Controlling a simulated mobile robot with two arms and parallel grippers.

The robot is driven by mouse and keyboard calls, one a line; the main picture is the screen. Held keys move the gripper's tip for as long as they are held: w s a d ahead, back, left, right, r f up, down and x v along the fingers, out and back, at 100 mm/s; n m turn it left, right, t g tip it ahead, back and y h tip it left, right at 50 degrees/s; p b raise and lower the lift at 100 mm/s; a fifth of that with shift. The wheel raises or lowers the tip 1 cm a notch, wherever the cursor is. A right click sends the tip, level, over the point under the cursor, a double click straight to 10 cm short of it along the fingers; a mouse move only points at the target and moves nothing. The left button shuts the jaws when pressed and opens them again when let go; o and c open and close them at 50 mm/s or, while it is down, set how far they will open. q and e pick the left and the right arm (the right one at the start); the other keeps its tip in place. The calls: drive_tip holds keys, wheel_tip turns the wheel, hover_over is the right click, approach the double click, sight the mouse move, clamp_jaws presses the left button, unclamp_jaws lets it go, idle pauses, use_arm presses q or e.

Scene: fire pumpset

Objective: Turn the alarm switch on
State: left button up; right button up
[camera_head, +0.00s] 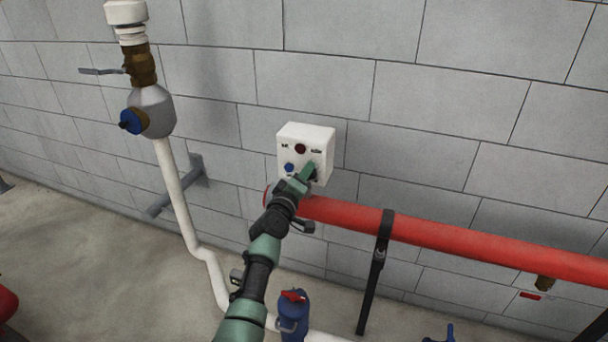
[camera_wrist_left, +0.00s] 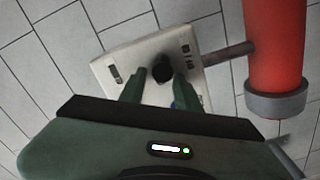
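The white alarm box (camera_head: 291,138) is fixed to the grey block wall. Its face has a dark red round part at the top and a blue button (camera_head: 289,167) at lower left. My left gripper (camera_head: 309,171) is at the lower right of the face and covers most of the switch there. In the left wrist view the box (camera_wrist_left: 118,60) looks tilted, and a round black switch knob (camera_wrist_left: 162,71) lies between the tips of my left gripper (camera_wrist_left: 161,78). The fingers are apart, one on each side of the knob, with narrow gaps. My right gripper is not in view.
A thick red pipe (camera_head: 450,238) runs along the wall just below and right of the box, on a black support (camera_head: 376,270). A white pipe (camera_head: 174,190) with a brass valve (camera_head: 141,66) stands to the left. A blue fitting (camera_head: 293,318) is low in front.

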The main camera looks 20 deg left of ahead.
use_arm(q)
drive_tip(key=s, duration=0.8)
drive_tip(key=shift+a, duration=0.2)
idle(0.3)
drive_tip(key=s+d+f+m+g, duration=0.2)
drive_tip(key=s+f, duration=0.1)
drive_tip(key=f, duration=0.8)
drive_tip(key=s+d+f+m+g, duration=0.2)
drive_tip(key=s+f+g, duration=0.1)
drive_tip(key=f, duration=0.9)
drive_tip(key=s+d+f+m+g+b, duration=0.1)
drive_tip(key=s+f+m+g, duration=0.1)
drive_tip(key=s+f, duration=0.65)
drive_tip(key=s+d+f+m+g+b, duration=0.15)
drive_tip(key=s+f, duration=0.45)
drive_tip(key=f, duration=0.6)
drive_tip(key=s+a+f+m+g, duration=0.2)
drive_tip(key=s+f, duration=0.4)
drive_tip(key=s, duration=0.7)
drive_tip(key=s+a+f+m+g, duration=0.2)
drive_tip(key=s+f, duration=0.4)
drive_tip(key=s, duration=0.8)
drive_tip(key=s+a+f+m+g, duration=0.2)
drive_tip(key=s+f, duration=0.5)
drive_tip(key=s, duration=0.7)
drive_tip(key=shift+m+g+y, duration=0.3)
drive_tip(key=shift+m+g, duration=0.15)
drive_tip(key=shift+g, duration=0.8)
